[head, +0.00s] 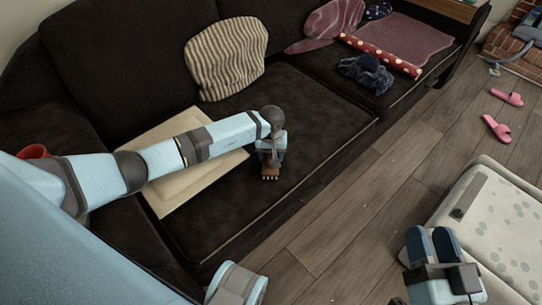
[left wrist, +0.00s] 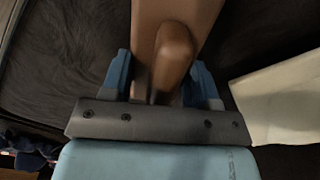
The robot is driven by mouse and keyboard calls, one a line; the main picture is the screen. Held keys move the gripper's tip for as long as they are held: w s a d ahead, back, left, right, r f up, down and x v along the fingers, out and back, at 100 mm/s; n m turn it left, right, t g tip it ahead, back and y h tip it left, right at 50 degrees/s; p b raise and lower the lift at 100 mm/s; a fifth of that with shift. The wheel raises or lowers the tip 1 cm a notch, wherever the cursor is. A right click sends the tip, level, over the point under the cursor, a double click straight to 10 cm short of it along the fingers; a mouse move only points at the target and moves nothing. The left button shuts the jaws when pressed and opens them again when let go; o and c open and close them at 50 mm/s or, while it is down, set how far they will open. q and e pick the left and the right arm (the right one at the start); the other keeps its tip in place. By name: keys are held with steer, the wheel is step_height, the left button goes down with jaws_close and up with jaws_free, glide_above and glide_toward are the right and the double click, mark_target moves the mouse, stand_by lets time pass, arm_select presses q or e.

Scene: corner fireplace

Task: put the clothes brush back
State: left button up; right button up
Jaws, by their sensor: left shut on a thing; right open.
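The clothes brush (head: 270,172) is a small brown wooden brush in the head view, over the front seat of the dark sofa. In the left wrist view the wooden brush (left wrist: 178,48) fills the space between the blue fingers, with its rounded handle towards me. My left gripper (head: 270,158) is shut on it; the left wrist view shows the gripper (left wrist: 162,82) too. I cannot tell whether the brush touches the seat. My right gripper (head: 433,245) is open and empty at the lower right, by the pale dotted furniture.
A cream flat item (head: 175,198) lies on the sofa (head: 315,100) under my left arm. A striped cushion (head: 227,57), a dark blue cloth (head: 367,73) and a red dotted roll (head: 380,55) lie further back. Pink slippers (head: 497,128) are on the floor. The pale dotted furniture (head: 515,225) stands right.

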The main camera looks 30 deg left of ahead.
arm_select(q)
steer(key=shift+r, duration=0.1)
steer(key=o, duration=0.9)
